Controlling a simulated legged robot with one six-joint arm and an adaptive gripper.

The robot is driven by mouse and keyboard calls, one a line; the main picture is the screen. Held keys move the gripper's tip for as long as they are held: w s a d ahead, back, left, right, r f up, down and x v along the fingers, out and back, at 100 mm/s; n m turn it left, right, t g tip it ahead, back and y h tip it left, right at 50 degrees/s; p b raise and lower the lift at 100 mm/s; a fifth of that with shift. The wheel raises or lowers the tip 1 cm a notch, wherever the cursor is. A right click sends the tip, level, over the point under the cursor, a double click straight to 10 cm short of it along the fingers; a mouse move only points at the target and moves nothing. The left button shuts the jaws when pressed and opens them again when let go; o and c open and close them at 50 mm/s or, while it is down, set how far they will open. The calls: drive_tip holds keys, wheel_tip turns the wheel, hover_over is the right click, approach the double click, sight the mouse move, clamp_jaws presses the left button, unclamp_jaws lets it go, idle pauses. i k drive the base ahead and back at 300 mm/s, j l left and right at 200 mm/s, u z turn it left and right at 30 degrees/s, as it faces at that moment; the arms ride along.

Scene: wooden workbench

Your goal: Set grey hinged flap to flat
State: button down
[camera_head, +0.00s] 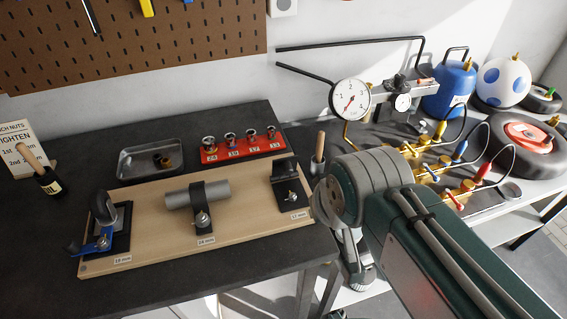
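A dark grey hinge-like fitting (291,189) is at the right end of the light wooden board (245,225), beside the "17 mm" label. Its upper leaf (285,168) looks raised at an angle above a flat plate with a bolt; this seems to be the hinged flap. Its exact angle is hard to tell. My arm comes in from the lower right, with its thick grey wrist just right of the fitting. My gripper (352,262) hangs below the wrist, past the bench's front right corner, apart from the flap. Its fingers are mostly hidden, so its opening cannot be told.
The board also carries a clamped grey pipe (197,194) and a caster with a blue part (103,225). Behind are a metal tray (151,158) and a red socket rack (243,145). A wooden-handled tool (319,153) stands close to the flap. Gauge and valves (350,99) are right.

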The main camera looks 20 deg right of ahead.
sight(285, 168)
drive_tip(key=l, duration=0.4)
drive_tip(key=k+l+u, duration=0.15)
drive_tip(key=l, duration=0.3)
drive_tip(key=k+l, duration=0.1)
drive_tip(key=l, duration=0.3)
drive_tip(key=k+l+u, duration=0.1)
drive_tip(key=l, duration=0.3)
